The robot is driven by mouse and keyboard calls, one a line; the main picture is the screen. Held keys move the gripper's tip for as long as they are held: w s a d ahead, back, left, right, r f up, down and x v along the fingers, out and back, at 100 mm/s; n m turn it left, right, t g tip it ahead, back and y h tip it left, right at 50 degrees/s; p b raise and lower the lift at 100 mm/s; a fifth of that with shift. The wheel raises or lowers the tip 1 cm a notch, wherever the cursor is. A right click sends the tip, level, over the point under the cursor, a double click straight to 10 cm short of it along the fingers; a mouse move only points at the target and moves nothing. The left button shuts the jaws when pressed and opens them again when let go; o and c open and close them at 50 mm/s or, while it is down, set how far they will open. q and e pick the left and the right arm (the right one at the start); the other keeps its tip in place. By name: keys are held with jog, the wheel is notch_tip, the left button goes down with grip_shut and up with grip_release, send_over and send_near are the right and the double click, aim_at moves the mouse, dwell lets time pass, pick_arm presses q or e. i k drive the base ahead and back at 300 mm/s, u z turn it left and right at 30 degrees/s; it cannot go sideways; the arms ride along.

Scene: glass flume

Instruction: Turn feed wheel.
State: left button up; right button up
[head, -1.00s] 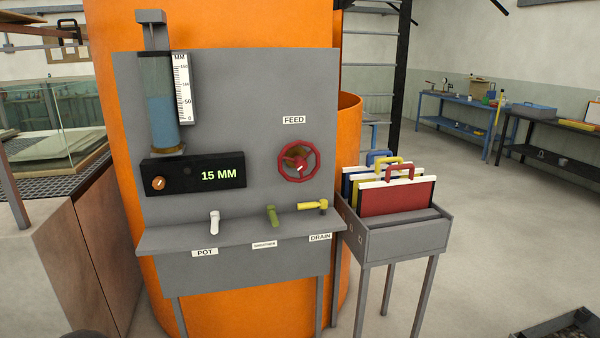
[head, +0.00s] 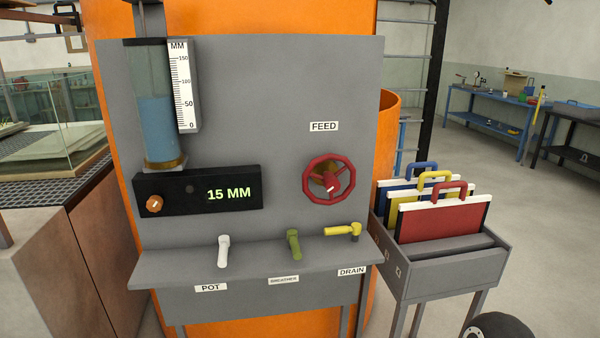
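The red feed wheel (head: 330,184) is mounted on the right part of the grey panel (head: 270,110), under the FEED label (head: 324,127). It has a round rim and a hub with a white mark pointing to the lower right. Nothing touches it. The black display box (head: 232,194) on the panel reads 15 MM. Above it a clear tube (head: 156,120) holds blue liquid beside a white MM scale (head: 184,90).
A grey rack (head: 440,278) with red, yellow and blue handled boards is at the right. A glass tank (head: 75,145) is at the left.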

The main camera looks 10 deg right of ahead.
aim_at(329, 179)
jog(key=z, duration=0.05)
jog(key=i, duration=0.9)
jog(key=z, duration=0.45)
